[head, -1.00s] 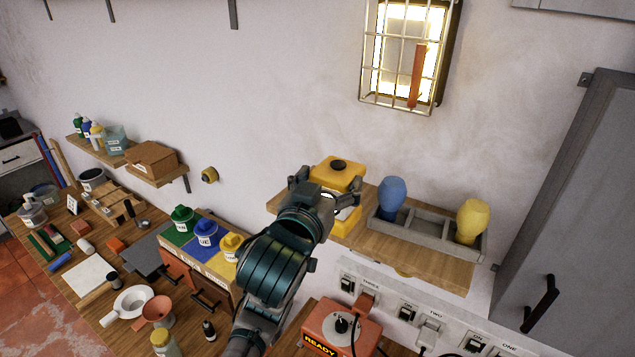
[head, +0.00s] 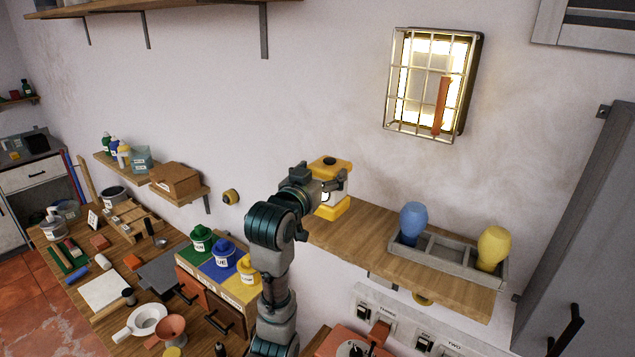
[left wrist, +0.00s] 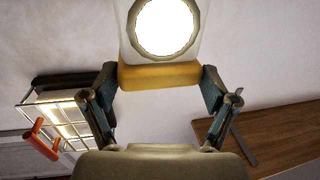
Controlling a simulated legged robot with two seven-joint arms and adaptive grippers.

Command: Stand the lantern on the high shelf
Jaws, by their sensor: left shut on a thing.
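The lantern (head: 332,169) has a yellow top and base and a pale middle. My left gripper (head: 322,184) is shut on it, with the fingers on opposite sides of its body. It looks upright and raised above the left end of the lower wall shelf (head: 400,250). In the left wrist view the lantern (left wrist: 160,75) shows a round bright lens and a yellow end between the fingers. The high shelf (head: 150,12) runs along the top left of the head view, with only its underside and brackets showing; its top is hidden. My right gripper is out of view.
A caged wall lamp (head: 430,85) hangs above. A grey cabinet (head: 590,220) stands at right.

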